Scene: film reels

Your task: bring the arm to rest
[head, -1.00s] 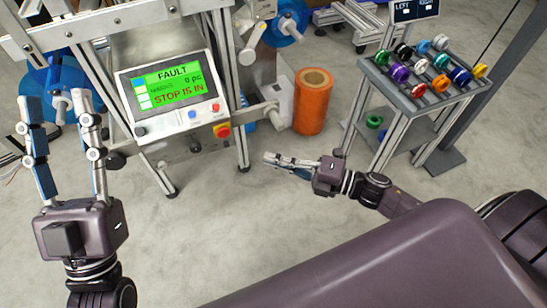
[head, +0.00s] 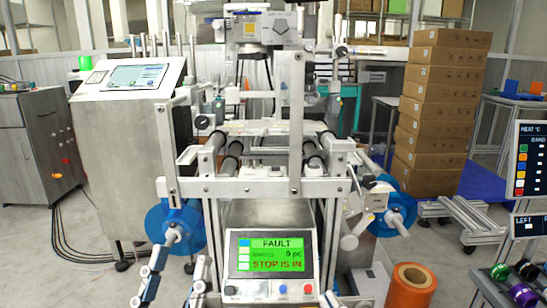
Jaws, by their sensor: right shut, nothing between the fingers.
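My left gripper (head: 179,268) shows at the bottom of the head view, left of the machine's display. Only its two fingers are in view, spread apart with nothing seen between them; its palm and arm are below the picture. The fingers stand in front of the machine's lower left side, below a blue reel. My right gripper and arm cannot be made out in the view now.
The display (head: 270,254) reads FAULT and STOP IS IN. Blue reels (head: 176,230) flank the machine frame (head: 255,187). An orange roll (head: 411,287) stands right of it, with the spool rack (head: 487,287) beyond. Cardboard boxes (head: 430,110) are stacked behind.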

